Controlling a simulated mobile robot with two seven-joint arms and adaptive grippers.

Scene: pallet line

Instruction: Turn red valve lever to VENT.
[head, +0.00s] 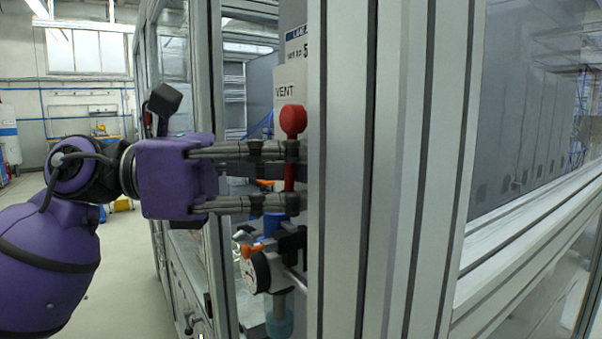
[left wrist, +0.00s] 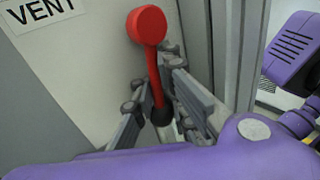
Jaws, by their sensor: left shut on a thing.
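The red valve lever (head: 289,172) stands upright in the head view, with its round red knob at the top, just below the VENT label (head: 285,91). In the left wrist view the lever (left wrist: 155,78) rises from a dark base between the fingers, knob up, and the VENT label (left wrist: 38,10) is at the upper left. My left gripper (head: 290,176) reaches in from the left and is shut on the lever's shaft below the knob. The fingers also show in the left wrist view (left wrist: 158,104). My right gripper is in neither view.
A pressure gauge (head: 258,272) and blue valve parts (head: 273,226) sit just below my left gripper. A thick aluminium frame post (head: 345,180) stands close on the right of the lever. Open floor (head: 125,265) lies at the left.

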